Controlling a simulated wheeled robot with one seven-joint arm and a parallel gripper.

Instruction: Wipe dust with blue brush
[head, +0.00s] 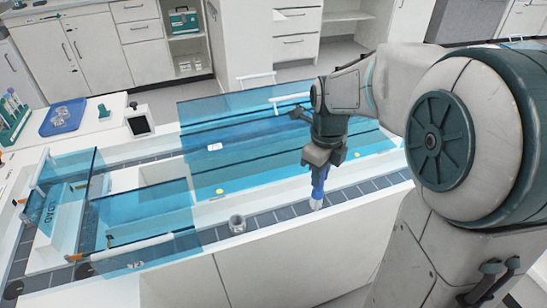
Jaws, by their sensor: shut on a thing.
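My gripper (318,170) points down above the front track, right of the picture's middle. It is shut on the blue brush (318,183), which hangs upright below it. The pale tip of the brush (316,203) is at or just over the dark track (290,213); I cannot tell whether it touches. Dust is too small to make out on the track. My arm hides part of the right side.
A small grey metal cup (237,224) stands on the front track, left of the brush. Blue clear panels (150,212) rise around the track. A blue tray (62,117) and a tube rack (12,121) are at the left.

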